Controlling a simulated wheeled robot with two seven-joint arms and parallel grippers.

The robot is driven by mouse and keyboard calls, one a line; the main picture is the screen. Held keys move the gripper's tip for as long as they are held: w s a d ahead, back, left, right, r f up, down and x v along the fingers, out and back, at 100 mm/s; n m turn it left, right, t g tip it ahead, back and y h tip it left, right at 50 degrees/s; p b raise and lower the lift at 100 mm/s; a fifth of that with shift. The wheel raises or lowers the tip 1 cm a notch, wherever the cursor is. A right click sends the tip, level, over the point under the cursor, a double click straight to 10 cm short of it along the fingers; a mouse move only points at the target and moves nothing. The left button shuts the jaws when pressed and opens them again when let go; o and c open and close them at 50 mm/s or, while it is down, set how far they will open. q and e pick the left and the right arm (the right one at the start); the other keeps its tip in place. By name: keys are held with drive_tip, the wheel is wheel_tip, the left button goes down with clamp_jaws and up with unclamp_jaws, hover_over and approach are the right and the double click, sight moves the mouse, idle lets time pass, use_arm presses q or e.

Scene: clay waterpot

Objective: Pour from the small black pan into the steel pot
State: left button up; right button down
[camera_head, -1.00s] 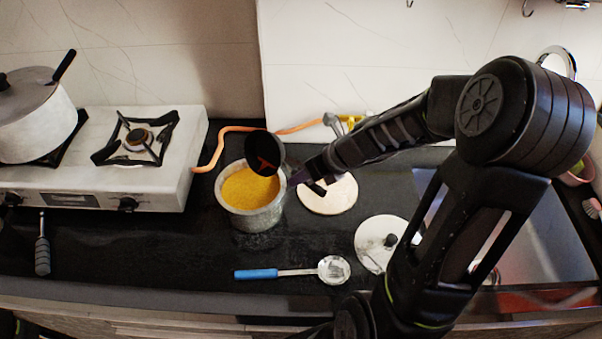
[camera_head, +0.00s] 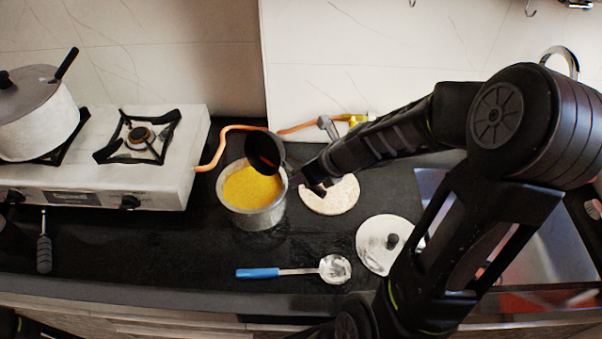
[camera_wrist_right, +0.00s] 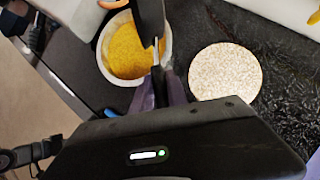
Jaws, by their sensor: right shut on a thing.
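The small black pan (camera_head: 263,149) is tilted over the back right rim of the steel pot, its mouth facing the pot. A little orange shows inside it. The steel pot (camera_head: 258,218) stands upright on the dark counter and holds yellow-orange contents (camera_head: 250,188). My right gripper (camera_head: 299,178) is shut on the pan's handle, just right of the pot. In the right wrist view, the gripper (camera_wrist_right: 158,85) holds the handle, and the black pan (camera_wrist_right: 148,18) hides part of the pot (camera_wrist_right: 104,62). My left gripper is not in view.
A white stove (camera_head: 185,172) with a lidded pot (camera_head: 38,122) stands at the left. A pale round board (camera_head: 335,197), a lid (camera_head: 375,248) and a blue-handled ladle (camera_head: 258,273) lie on the counter. An orange hose (camera_head: 218,146) runs behind the pot. A sink is at the right.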

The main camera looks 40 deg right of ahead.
drive_tip(key=shift+a, duration=0.1)
idle(0.4)
drive_tip(key=shift+s+a+r+h, duration=0.15)
drive_tip(key=shift+a+h, duration=0.1)
drive_tip(key=shift+h, duration=0.35)
drive_tip(key=shift+a+n+t, duration=0.1)
drive_tip(key=shift+n+t, duration=0.2)
drive_tip(key=shift+a+h, duration=0.25)
drive_tip(key=shift+h, duration=0.35)
idle(0.5)
drive_tip(key=shift+s+a+n+t+h+b, duration=0.1)
drive_tip(key=shift+a+n+t+h+b, duration=0.2)
drive_tip(key=shift+h+b, duration=0.55)
drive_tip(key=shift+r+y+b, duration=0.1)
drive_tip(key=shift+y+b, duration=0.15)
drive_tip(key=shift+b, duration=0.05)
